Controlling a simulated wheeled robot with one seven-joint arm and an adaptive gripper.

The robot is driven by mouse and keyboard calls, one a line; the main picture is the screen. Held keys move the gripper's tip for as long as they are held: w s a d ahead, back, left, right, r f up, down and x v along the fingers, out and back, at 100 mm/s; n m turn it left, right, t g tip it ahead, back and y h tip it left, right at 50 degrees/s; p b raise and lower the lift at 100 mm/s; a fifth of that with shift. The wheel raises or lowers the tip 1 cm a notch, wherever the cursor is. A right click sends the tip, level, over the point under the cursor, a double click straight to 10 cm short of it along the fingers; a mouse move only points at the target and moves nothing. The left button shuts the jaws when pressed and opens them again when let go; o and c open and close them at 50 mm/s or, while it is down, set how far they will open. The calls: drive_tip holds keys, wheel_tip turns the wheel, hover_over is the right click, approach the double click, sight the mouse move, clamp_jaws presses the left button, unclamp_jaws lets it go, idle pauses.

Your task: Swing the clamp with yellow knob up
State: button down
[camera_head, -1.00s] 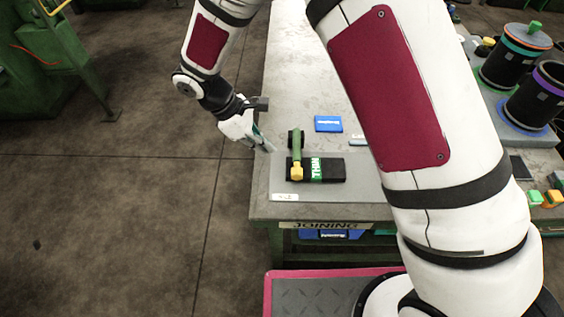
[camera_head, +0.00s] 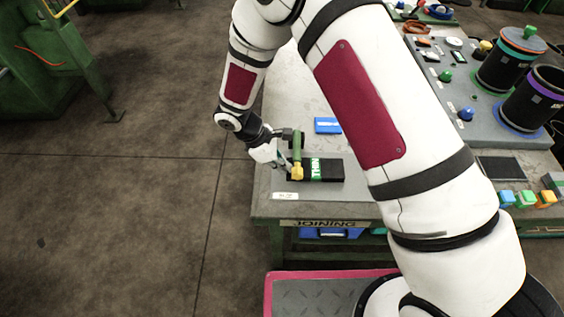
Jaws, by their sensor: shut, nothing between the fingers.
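The clamp (camera_head: 297,153) has a green arm with a yellow knob (camera_head: 297,173) at its near end. It lies at the left end of a black base block (camera_head: 330,170) with a green label, near the front left of the table. The arm lies low, pointing toward the table's front edge. My gripper (camera_head: 287,165) is at the left side of the clamp arm, close to the yellow knob. Its fingers are shut with nothing seen between them. Whether a finger touches the clamp cannot be told at this size.
The table (camera_head: 277,182) has a blue item (camera_head: 327,125) behind the clamp. A console with buttons and black cylinders (camera_head: 512,62) stands at the right. My own arm crosses the middle of the view and hides part of the table. Open floor lies to the left.

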idle(0.3)
drive_tip(key=shift+r+g+b, duration=0.35)
drive_tip(key=shift+g+b, duration=0.05)
drive_tip(key=shift+b, duration=0.15)
